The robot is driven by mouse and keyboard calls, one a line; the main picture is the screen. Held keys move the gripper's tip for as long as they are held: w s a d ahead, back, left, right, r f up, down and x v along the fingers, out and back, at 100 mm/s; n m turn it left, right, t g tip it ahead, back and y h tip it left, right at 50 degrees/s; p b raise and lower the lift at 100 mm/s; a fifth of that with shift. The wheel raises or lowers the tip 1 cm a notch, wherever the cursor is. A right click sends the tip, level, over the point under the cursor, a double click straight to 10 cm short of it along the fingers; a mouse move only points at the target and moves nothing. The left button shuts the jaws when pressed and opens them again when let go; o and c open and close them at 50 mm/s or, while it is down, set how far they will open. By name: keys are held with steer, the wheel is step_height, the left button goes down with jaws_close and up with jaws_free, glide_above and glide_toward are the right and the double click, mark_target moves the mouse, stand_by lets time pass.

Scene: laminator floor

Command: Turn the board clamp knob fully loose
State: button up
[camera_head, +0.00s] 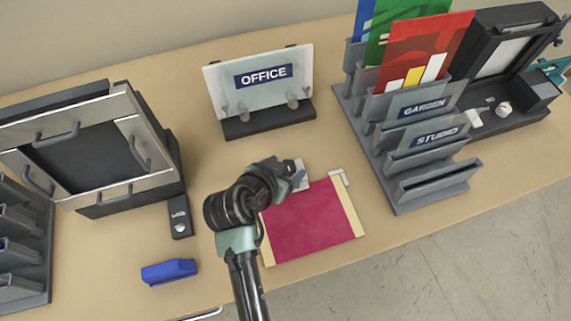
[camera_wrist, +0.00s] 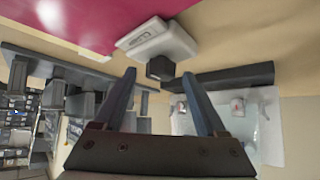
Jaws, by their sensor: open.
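The board clamp (camera_wrist: 157,40) is a white block with a dark label at the edge of the magenta board in the wrist view. Its black knob (camera_wrist: 160,68) faces my gripper. My gripper (camera_wrist: 159,80) is open, one finger on each side of the knob in the picture; I cannot tell whether they touch it. In the head view, the magenta board (camera_head: 312,225) with cream edges lies on the table. My gripper (camera_head: 296,178) is at its far edge and hides most of the clamp (camera_head: 303,168); the knob is hidden there.
An OFFICE sign stand (camera_head: 268,125) is behind the board. A grey rack (camera_head: 425,190) with GARDEN and STUDIO panels stands to the right. A grey framed machine (camera_head: 95,185), a small black device (camera_head: 180,217) and a blue block (camera_head: 168,271) are to the left.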

steer(key=shift+w+d+f, duration=0.1)
steer(key=shift+w+f, duration=0.1)
steer(key=shift+w, duration=0.05)
jaws_close()
stand_by(0.3)
